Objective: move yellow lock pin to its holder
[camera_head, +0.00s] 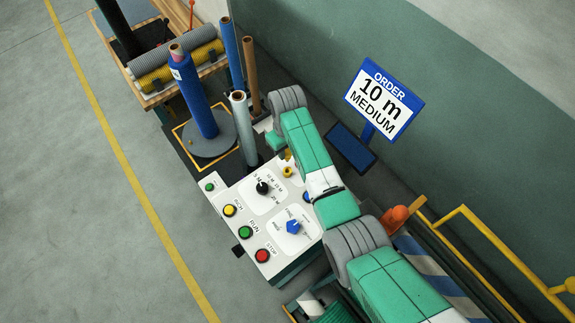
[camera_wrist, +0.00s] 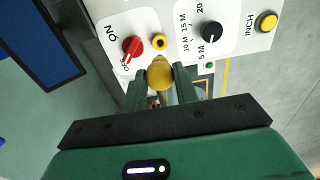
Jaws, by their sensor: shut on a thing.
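The yellow lock pin (camera_wrist: 160,76) is between my gripper's fingers (camera_wrist: 161,84) in the wrist view, its rounded yellow head toward the camera. My gripper is shut on it. Beside it on the white control panel is a yellow ring with a dark hole (camera_wrist: 159,41), which looks like the pin's holder. The ring also shows in the head view (camera_head: 287,171), with a bit of yellow just above it that may be the pin. My arm hides most of the gripper in the head view. I cannot tell the gap between pin and panel.
The control panel (camera_head: 221,196) carries a red ON/OFF knob (camera_wrist: 132,47), a black length dial (camera_head: 262,188), a blue knob (camera_head: 293,227) and several push buttons. Upright rolls, including a blue one (camera_head: 196,100), stand behind it. An order sign (camera_head: 383,98) reads 10 m MEDIUM.

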